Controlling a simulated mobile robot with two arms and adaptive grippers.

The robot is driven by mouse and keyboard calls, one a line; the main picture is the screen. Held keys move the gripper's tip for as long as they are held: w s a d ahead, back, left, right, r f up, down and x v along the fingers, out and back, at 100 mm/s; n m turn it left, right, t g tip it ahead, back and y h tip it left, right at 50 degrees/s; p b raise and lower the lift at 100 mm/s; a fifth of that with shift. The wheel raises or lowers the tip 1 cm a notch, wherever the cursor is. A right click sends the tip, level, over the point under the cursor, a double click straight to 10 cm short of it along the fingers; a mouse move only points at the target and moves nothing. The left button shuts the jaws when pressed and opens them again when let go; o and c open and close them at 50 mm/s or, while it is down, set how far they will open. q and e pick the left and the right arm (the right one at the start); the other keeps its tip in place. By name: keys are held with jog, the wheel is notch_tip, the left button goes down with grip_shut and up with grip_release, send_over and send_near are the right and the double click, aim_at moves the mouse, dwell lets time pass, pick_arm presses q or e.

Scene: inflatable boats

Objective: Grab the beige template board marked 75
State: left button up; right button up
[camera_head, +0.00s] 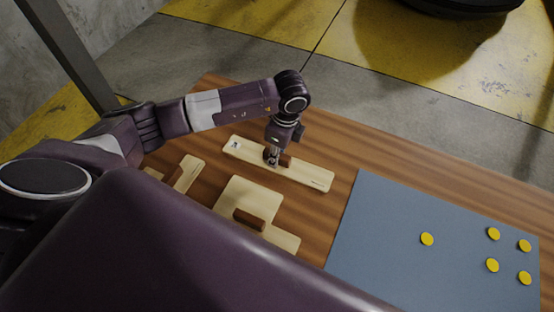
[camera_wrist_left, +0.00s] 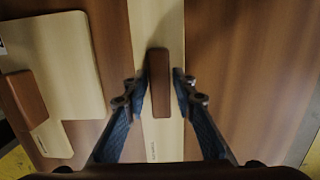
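A long beige template board (camera_head: 310,177) with a brown handle (camera_head: 286,160) lies on the wooden table. A small dark mark shows at its left end, but I cannot read the number. My left gripper (camera_head: 272,158) is down at this board's handle. In the left wrist view the handle (camera_wrist_left: 160,95) sits between the two fingers of the left gripper (camera_wrist_left: 160,78), one on each side. The fingers look spread, with their tips close beside the handle; firm contact is not visible. The board (camera_wrist_left: 155,20) runs lengthwise beneath. My right gripper is not in view.
A wider stepped beige board (camera_head: 250,194) with a brown handle (camera_head: 249,219) lies nearer, and another beige board (camera_head: 188,172) is to the left, partly hidden by my arm. A blue-grey mat (camera_head: 375,225) with several yellow discs (camera_head: 427,239) covers the table's right side.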

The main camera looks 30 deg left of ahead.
pick_arm(q)
grip_shut()
jog(key=shift+r, duration=0.15)
